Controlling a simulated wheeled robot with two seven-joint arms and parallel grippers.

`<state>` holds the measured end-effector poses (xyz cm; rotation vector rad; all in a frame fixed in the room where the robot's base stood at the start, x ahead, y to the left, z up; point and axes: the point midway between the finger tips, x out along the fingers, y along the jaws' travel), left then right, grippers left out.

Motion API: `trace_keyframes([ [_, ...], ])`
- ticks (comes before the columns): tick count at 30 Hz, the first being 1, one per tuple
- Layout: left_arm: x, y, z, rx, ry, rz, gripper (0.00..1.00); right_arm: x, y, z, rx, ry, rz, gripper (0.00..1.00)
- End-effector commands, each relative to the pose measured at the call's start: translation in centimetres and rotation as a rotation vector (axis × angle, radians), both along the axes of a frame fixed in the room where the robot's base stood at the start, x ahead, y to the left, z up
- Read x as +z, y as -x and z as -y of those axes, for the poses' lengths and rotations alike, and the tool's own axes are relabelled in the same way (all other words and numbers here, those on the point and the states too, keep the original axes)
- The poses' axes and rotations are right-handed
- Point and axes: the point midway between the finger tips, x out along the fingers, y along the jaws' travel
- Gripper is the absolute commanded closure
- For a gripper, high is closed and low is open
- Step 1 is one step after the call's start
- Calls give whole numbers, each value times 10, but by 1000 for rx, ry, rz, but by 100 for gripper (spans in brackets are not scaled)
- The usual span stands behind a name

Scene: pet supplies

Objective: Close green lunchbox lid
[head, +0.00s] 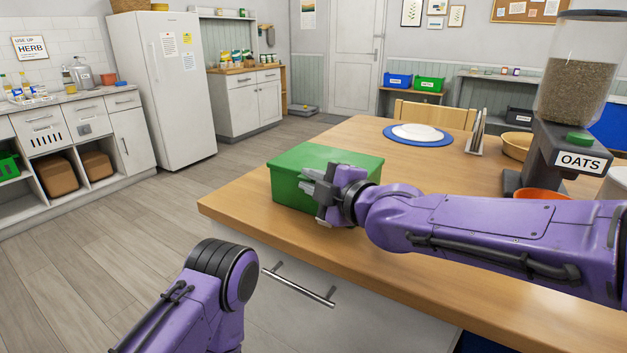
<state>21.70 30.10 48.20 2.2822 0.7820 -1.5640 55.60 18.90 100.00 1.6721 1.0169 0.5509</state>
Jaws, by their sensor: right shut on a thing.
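The green lunchbox (287,188) sits on the wooden table near its left corner. Its green lid (318,155) lies flat across the top and looks down, with no gap that I can see. My right gripper (311,184) is at the front right of the lunchbox, shut on its front side near the lid's edge. The gripper and wrist hide part of the front and the exact grip. My left arm comes in at the bottom left, below the table's edge, and its gripper is not in view.
A grey dispenser labelled OATS (558,150) stands at the right, with an orange bowl (541,194) by its base. A blue plate (389,132) with a white one on it and a napkin holder (478,135) are farther back.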

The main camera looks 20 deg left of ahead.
Motion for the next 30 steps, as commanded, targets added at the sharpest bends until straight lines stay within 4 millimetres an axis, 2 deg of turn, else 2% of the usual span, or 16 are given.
trace_keyframes([
  [1, -1, 0, 0, 0, 0, 0, 57, -17, 2, 0, 2, 25, -20, 100],
  [2, -2, 0, 0, 0, 0, 0, 57, -17, 2, 0, 2, 25, -20, 100],
  [3, -2, 0, 0, 0, 0, 0, 57, -17, 2, 0, 2, 25, -20, 77],
  [4, -2, 0, 0, 0, 0, 0, 57, -17, 2, 0, 1, 27, -20, 67],
  [15, -2, 0, 0, 0, 0, 0, 57, -14, 3, 6, -2, 23, -17, 67],
  [17, -4, 0, 0, 0, 0, 0, 57, -12, 8, 13, -2, 22, -15, 67],
  [24, -10, 0, 0, 0, 0, 0, 57, -1, 40, 60, -1, 18, -10, 67],
  [30, -10, 0, 0, 0, 0, 0, 57, 6, 58, 84, 2, 16, -7, 67],
])
